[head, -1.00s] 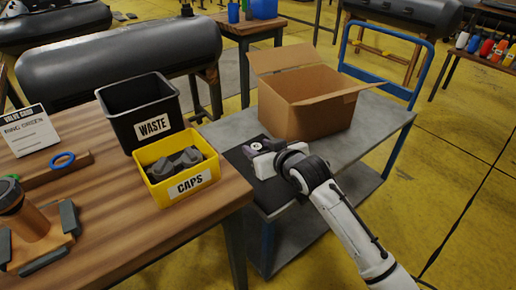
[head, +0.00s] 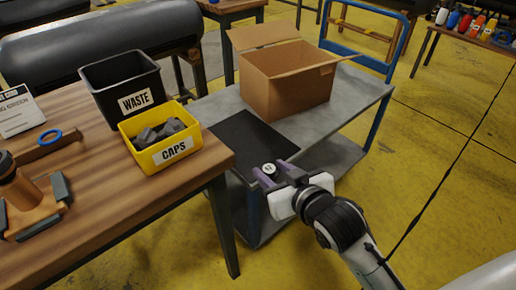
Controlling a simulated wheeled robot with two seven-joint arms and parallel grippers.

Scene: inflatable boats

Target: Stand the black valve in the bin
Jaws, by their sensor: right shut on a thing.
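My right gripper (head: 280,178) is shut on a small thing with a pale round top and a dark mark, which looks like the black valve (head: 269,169). Its body is mostly hidden by the purple-grey fingers. They are over the near edge of the cart, by the near corner of the black mat (head: 250,138). The black WASTE bin (head: 136,102) stands on the wooden table, and its inside looks empty from here. The yellow CAPS bin (head: 171,153) in front of it holds several dark grey caps. My left gripper is not in view.
An open cardboard box (head: 285,90) stands on the grey cart (head: 350,95), behind the mat. The mat is bare.

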